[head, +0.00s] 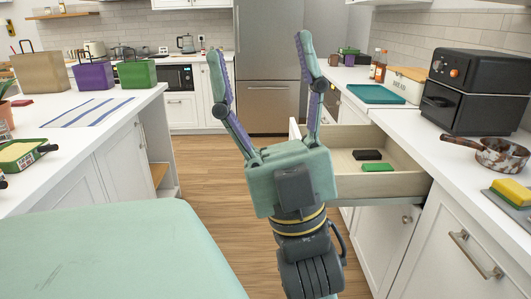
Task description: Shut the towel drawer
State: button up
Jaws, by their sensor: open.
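An open drawer (405,184) juts out from the right-hand counter. It has light wood inside and holds a black block (368,155) and a green block (377,167). I see no towel in the part of the drawer that shows. My gripper (258,55) is open and empty, with its two fingers spread and pointing up in the picture.
The right counter holds a black oven (475,90), a speckled pan (500,153), a teal tray (375,94) and a bread box (406,83). The left counter holds bags (93,75) and a striped towel (88,112). The wood floor (205,165) between the counters is clear.

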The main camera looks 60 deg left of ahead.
aim_at(409, 184)
jog(key=j+u, duration=0.1)
jog(key=u, duration=0.4)
jog(key=i+u, duration=0.15)
jog(key=u, duration=0.3)
jog(key=i+j+u, duration=0.1)
jog(key=u, duration=0.4)
jog(key=i+j+u, duration=0.1)
jog(key=i+u, duration=0.2)
jog(key=i, duration=0.2)
jog(key=i+u, duration=0.3)
jog(key=i, duration=0.2)
